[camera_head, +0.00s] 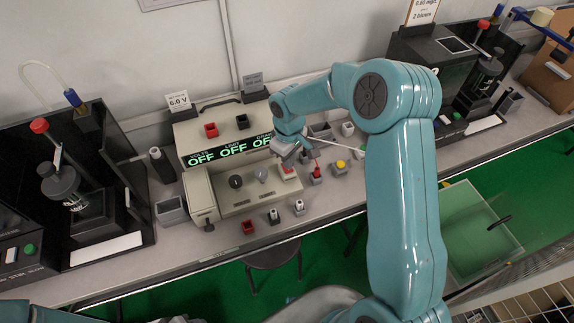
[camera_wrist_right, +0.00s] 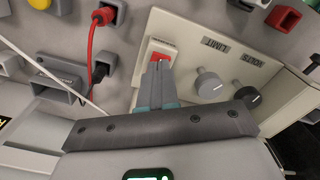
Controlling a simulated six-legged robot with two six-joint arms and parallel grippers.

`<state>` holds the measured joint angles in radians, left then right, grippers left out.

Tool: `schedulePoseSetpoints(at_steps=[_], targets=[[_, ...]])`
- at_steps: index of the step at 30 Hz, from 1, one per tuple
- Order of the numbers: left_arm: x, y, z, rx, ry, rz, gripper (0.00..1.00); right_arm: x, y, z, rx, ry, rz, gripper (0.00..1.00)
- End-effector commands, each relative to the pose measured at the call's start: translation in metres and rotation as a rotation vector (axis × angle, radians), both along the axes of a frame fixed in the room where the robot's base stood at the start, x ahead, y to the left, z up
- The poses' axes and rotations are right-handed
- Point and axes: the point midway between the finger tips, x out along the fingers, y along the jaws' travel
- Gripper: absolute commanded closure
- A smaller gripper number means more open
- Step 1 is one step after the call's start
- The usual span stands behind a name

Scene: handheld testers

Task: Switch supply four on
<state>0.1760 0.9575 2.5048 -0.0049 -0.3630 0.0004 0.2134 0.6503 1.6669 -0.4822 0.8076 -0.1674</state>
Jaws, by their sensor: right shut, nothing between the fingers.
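The power supply (camera_head: 235,205) is a beige bench unit with a dark display strip (camera_head: 225,150) reading OFF OFF OFF in green. Its red rocker switch (camera_head: 288,171) sits at the right end of the front panel, and it also shows in the wrist view (camera_wrist_right: 164,49), just beyond my fingertips. My right gripper (camera_wrist_right: 158,66) is shut and empty, with its fingertips at the lower edge of the switch. I cannot tell whether they touch it. In the head view my right gripper (camera_head: 294,157) is over the panel's right end, partly hidden by its own wrist. My left gripper does not show clearly.
A red lead (camera_wrist_right: 92,40) and a white cable run near my gripper. Several sockets line the bench front. A black tester (camera_head: 75,200) stands left, another (camera_head: 440,70) at right. A card reads 6.0 V (camera_head: 179,102).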

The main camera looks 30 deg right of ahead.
Motion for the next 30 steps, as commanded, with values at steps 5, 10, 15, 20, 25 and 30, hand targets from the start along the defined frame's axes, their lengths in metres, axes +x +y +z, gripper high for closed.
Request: schedulePoseSetpoints(at_steps=[5, 10, 15, 20, 25, 30], targets=[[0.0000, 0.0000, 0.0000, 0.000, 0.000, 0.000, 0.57, 0.0000, 0.0000, 0.0000, 0.000, 0.000, 0.000, 1.00], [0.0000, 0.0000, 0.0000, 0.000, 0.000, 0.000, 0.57, 0.0000, 0.0000, 0.0000, 0.000, 0.000, 0.000, 1.00], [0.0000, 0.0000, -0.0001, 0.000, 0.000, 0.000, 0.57, 0.0000, 0.0000, -0.0001, 0.000, 0.000, 0.000, 1.00], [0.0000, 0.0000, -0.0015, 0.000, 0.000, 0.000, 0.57, 0.0000, 0.0000, -0.0018, 0.000, 0.000, 0.000, 1.00], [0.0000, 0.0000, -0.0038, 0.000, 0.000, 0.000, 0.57, 0.0000, 0.0001, -0.0046, 0.000, 0.000, 0.000, 1.00], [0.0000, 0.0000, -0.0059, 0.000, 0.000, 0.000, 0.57, -0.0001, 0.0001, -0.0072, 0.000, 0.000, 0.000, 1.00]])
